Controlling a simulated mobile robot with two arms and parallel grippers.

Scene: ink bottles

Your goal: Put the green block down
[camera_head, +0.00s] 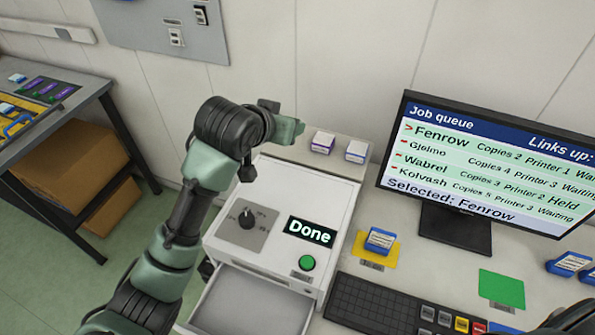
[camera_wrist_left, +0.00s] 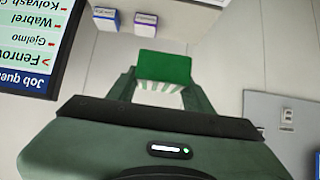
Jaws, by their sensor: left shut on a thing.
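In the left wrist view a green block (camera_wrist_left: 165,67) sits between the fingertips of my left gripper (camera_wrist_left: 163,88), which is shut on it. In the head view my left gripper (camera_head: 287,129) is raised above the back of the white machine, near the wall. The block cannot be told apart from the gripper there. My right gripper is not in view; only a dark part shows at the bottom right corner.
The white machine (camera_head: 278,195) reads "Done"; its front drawer (camera_head: 250,305) is open and looks empty. Two small boxes (camera_head: 322,142) (camera_head: 356,151) stand on the ledge behind. A blue-white bottle (camera_head: 380,240) stands on a yellow mat. A green mat (camera_head: 502,288) lies bare below the monitor (camera_head: 480,170).

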